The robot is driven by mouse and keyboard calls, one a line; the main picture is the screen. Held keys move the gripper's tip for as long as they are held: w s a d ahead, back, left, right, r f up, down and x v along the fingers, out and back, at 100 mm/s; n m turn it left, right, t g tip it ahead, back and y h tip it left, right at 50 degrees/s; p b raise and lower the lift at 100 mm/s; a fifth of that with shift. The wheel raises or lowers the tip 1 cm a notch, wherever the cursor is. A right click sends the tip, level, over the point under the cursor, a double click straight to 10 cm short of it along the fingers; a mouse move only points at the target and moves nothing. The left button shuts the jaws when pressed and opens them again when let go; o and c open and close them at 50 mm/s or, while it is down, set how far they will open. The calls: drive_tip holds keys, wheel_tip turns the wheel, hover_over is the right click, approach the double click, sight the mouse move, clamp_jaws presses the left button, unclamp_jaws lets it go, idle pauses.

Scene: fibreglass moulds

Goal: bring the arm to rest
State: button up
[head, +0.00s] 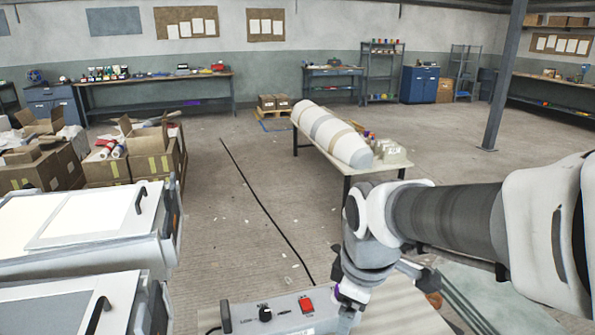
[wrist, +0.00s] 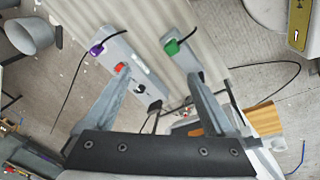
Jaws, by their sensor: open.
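My gripper (wrist: 160,80) is open in the wrist view, with its two grey fingers spread and nothing held between them. In the head view my arm reaches in from the right and bends down at the wrist, which hangs over the front of a pale work surface (head: 400,312). The fingertips cannot be made out clearly there. A grey control box (head: 285,313) with a red switch and a black knob lies beside the wrist. It also shows in the wrist view (wrist: 147,83), with a purple plug, partly behind the left finger.
A grey piece with a green plug (wrist: 179,46) lies beyond the right finger. White-lidded units (head: 85,225) stand at the left, before cardboard boxes (head: 130,160). A table carries a long white mould (head: 330,135). A black cable (head: 262,205) crosses the open floor.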

drive_tip(key=s+d+r+m+t+p, duration=0.2)
drive_tip(key=s+d+r+m, duration=0.3)
drive_tip(key=s+r+m, duration=0.3)
drive_tip(key=shift+s+r+m+t+p, duration=0.3)
drive_tip(key=shift+r+m+t, duration=0.25)
drive_tip(key=shift+m, duration=1.55)
